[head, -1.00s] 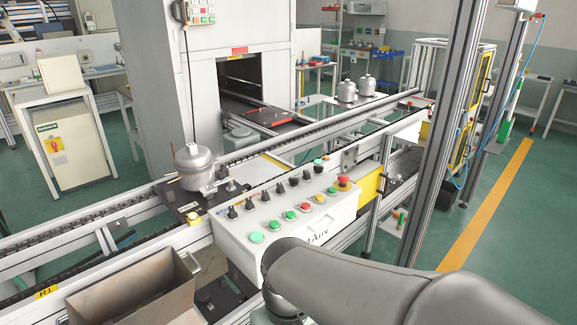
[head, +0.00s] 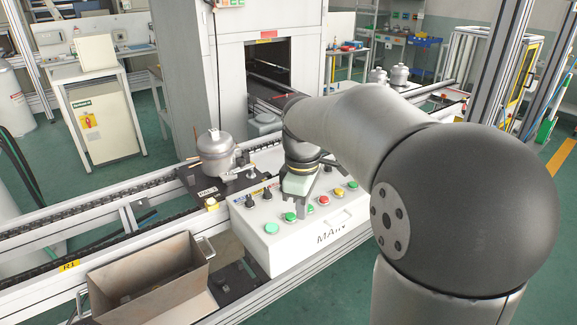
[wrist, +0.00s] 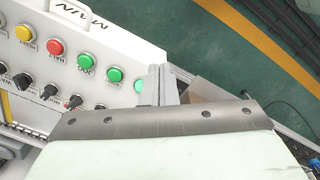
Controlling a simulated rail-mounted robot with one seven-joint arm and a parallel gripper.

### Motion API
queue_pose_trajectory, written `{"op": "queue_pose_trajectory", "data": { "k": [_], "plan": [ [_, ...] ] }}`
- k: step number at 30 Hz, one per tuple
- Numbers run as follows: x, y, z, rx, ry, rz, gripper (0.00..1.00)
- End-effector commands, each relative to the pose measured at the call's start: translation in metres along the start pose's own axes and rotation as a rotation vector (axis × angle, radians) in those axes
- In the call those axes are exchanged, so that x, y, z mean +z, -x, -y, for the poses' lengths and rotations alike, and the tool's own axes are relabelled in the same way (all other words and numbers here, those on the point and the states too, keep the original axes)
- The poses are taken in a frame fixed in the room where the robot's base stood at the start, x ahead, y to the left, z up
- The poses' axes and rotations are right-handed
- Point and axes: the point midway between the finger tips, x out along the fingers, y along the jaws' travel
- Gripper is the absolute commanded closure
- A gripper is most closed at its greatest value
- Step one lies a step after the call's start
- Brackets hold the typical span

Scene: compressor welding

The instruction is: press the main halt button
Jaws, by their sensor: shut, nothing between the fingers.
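The white control panel (head: 262,249) carries the button row, with green (head: 271,228), red (head: 324,201) and yellow (head: 339,191) buttons. My gripper (head: 302,205) points down over the panel's left half. In the wrist view my gripper (wrist: 160,70) is shut and empty, its fingers beside the green buttons (wrist: 115,74). Whether it touches the panel is unclear.
Black knobs (wrist: 50,91) line the panel behind the buttons. A grey compressor (head: 218,153) stands on the conveyor left of the panel. A metal bin (head: 150,280) sits at front left. A machine housing (head: 222,80) rises behind. Green floor is open at right.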

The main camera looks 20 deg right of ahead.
Motion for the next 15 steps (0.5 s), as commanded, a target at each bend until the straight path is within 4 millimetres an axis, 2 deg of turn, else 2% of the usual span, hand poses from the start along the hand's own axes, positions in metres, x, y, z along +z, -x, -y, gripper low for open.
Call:
{"op": "queue_pose_trajectory", "data": {
  "k": [1,3,6,10,12,15],
  "plan": [
    [-0.006,0.012,-0.040,-0.005,0.139,0.003,1.00],
    [-0.009,0.023,-0.085,-0.010,0.345,0.001,1.00],
    [-0.008,0.032,-0.136,-0.016,0.597,-0.005,1.00],
    [0.000,0.036,-0.180,-0.019,0.828,-0.013,1.00],
    [0.004,0.036,-0.194,-0.018,0.905,-0.017,1.00],
    [0.007,0.036,-0.203,-0.018,0.963,-0.021,1.00]
  ]
}}
